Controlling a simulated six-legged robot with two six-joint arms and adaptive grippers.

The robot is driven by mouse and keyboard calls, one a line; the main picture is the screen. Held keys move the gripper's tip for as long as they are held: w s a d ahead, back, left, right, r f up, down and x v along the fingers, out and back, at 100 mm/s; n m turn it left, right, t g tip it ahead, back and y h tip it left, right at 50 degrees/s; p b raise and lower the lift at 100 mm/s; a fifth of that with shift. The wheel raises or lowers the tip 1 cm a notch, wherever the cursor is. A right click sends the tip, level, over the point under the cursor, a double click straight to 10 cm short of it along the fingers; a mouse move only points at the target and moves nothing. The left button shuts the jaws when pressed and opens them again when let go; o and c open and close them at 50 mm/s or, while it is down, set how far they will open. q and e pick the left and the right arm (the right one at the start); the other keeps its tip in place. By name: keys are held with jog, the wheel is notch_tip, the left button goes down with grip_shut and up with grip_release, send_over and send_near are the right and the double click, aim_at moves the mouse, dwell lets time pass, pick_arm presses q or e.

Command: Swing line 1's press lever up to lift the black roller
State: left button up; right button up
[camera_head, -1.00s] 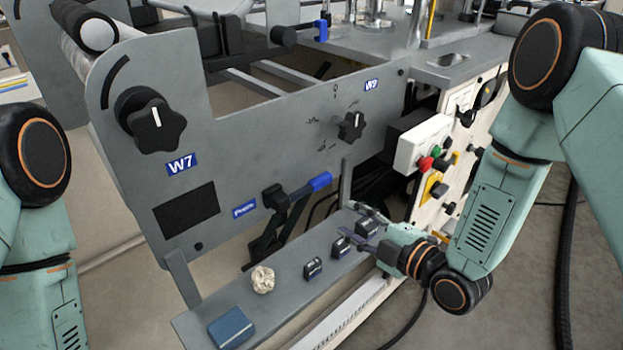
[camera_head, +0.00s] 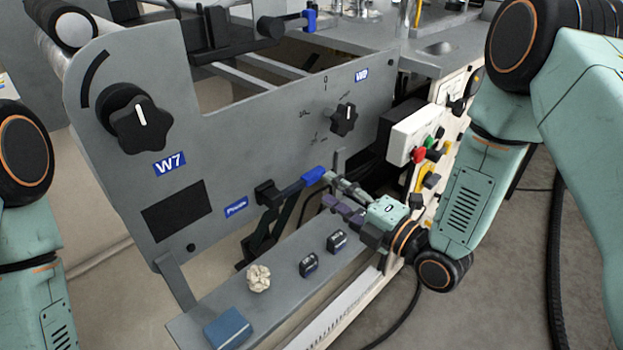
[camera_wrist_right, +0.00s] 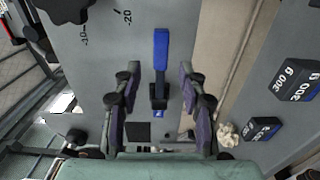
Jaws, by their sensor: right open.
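The press lever (camera_head: 314,176) has a black arm and a blue grip. It sticks out to the right from its black pivot, beside the blue "Press" label (camera_head: 236,206) on the grey side plate. My right gripper (camera_head: 335,192) is open, with its fingertips close to the blue grip. In the right wrist view the lever (camera_wrist_right: 161,55) lies between the two spread fingers (camera_wrist_right: 160,88), with gaps on both sides and no contact visible. I cannot pick out the black roller with certainty. My left arm shows at the left edge; its gripper is out of view.
Below the lever, a grey shelf (camera_head: 205,302) carries a blue box (camera_head: 228,328), a crumpled pale lump (camera_head: 258,278) and small dark weights (camera_head: 309,264). Black knobs (camera_head: 140,117) stand out from the plate. A white button box (camera_head: 418,135) is behind my right gripper.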

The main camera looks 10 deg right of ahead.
aim_at(314, 181)
jog(key=b+x, duration=0.1)
jog(key=x, duration=0.5)
jog(key=shift+w+a, duration=0.1)
jog(key=shift+w, duration=0.05)
jog(key=shift+c, duration=0.5)
grip_shut()
jog(key=shift+f, duration=0.1)
